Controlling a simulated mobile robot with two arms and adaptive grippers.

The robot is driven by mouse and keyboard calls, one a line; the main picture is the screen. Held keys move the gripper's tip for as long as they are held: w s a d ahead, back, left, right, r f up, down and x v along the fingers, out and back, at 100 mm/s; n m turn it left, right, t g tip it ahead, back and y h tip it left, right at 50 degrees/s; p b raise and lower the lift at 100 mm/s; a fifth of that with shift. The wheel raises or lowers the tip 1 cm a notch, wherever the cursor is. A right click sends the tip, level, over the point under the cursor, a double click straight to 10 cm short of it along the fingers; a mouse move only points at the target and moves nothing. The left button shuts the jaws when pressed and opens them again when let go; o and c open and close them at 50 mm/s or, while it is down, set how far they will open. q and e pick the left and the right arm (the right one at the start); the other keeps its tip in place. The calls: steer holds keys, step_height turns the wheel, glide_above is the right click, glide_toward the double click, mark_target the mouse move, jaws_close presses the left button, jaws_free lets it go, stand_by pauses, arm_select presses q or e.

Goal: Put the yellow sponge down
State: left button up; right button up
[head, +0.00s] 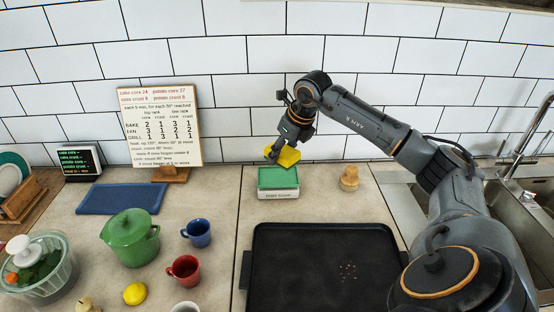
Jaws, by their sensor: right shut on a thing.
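The yellow sponge (288,157) is held in my right gripper (272,153), which points down and is shut on it. The sponge is tilted and sits above a small box with a green top and white sides (278,182). I cannot tell whether the sponge touches the box. The gripper covers part of the sponge. My left gripper is not in view.
A black griddle (260,265) with crumbs lies in front of the box. A cork-like stopper (349,178) stands to the right. A sink is at right.

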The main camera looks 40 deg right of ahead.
mark_target(275, 174)
steer(key=w+f, duration=0.1)
steer(key=f, duration=0.1)
steer(key=w+d+f, duration=0.1)
steer(key=shift+w+f+p, duration=0.3)
steer(key=shift+f+p, duration=0.05)
steer(key=shift+w+d+f, duration=0.15)
steer(key=shift+f, duration=0.05)
steer(key=shift+w+f, duration=0.15)
steer(key=shift+f, duration=0.05)
step_height(275, 174, down, 3)
steer(key=shift+p, duration=0.9)
steer(key=shift+f+b, duration=0.35)
steer(key=shift+f, duration=0.1)
steer(key=o, duration=1)
steer(key=shift+w+d, duration=0.1)
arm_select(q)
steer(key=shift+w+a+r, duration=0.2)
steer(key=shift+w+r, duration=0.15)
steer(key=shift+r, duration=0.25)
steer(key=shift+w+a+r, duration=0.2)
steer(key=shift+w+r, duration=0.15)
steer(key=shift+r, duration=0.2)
